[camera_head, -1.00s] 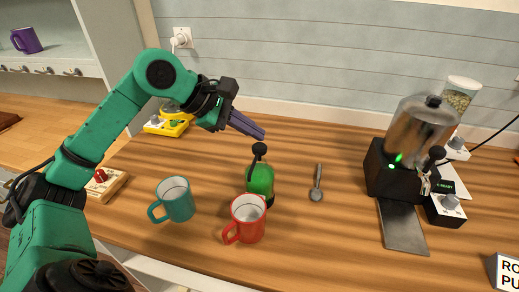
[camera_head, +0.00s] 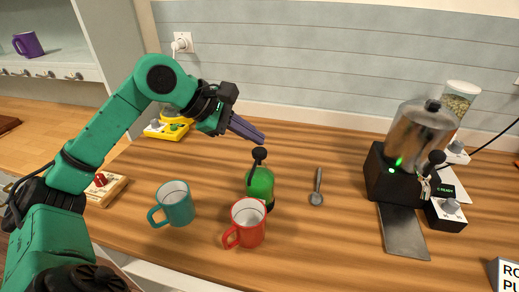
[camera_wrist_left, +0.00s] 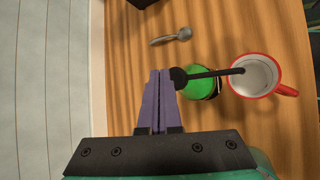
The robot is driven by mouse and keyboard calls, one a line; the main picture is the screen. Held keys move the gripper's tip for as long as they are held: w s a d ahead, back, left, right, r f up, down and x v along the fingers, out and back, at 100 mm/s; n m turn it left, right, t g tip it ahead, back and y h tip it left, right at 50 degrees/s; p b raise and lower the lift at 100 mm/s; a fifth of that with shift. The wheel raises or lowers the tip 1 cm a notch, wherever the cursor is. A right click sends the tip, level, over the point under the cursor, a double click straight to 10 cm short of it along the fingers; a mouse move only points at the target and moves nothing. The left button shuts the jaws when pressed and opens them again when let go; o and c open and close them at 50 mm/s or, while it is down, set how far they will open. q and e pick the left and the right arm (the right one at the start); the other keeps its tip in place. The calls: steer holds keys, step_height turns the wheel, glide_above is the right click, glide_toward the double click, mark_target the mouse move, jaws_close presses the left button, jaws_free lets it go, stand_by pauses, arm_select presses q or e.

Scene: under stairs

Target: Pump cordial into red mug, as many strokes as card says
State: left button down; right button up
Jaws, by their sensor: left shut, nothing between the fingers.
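The red mug (camera_head: 246,229) stands on the wooden counter, close in front of the green cordial bottle (camera_head: 260,186). The bottle has a black pump head (camera_head: 259,153) on top. In the left wrist view the pump's black spout (camera_wrist_left: 214,73) reaches over the red mug (camera_wrist_left: 258,80). My left gripper (camera_head: 259,140) has purple fingers, shut and empty, just above the pump head. In the wrist view its fingertips (camera_wrist_left: 159,72) are beside the pump knob; I cannot tell whether they touch. A card (camera_head: 507,274) is cut off at the right edge, so its count is unreadable. My right gripper is not in view.
A teal mug (camera_head: 175,205) stands left of the red one. A spoon (camera_head: 317,187) lies right of the bottle. A metal urn (camera_head: 420,135) on a black base stands at the right. A yellow device (camera_head: 166,129) sits behind my left arm.

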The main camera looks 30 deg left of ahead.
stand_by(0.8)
arm_select(q)
steer(key=shift+f+b, duration=0.4)
steer(key=shift+b, duration=0.15)
steer(key=shift+f+b, duration=0.95)
steer(key=shift+b, duration=0.05)
stand_by(0.6)
stand_by(0.3)
steer(key=shift+r+p, duration=1.25)
steer(key=shift+r, duration=0.05)
step_height(320, 180, up, 5)
steer(key=p, duration=0.4)
steer(key=shift+r+p, duration=0.15)
steer(key=shift+p, duration=0.2)
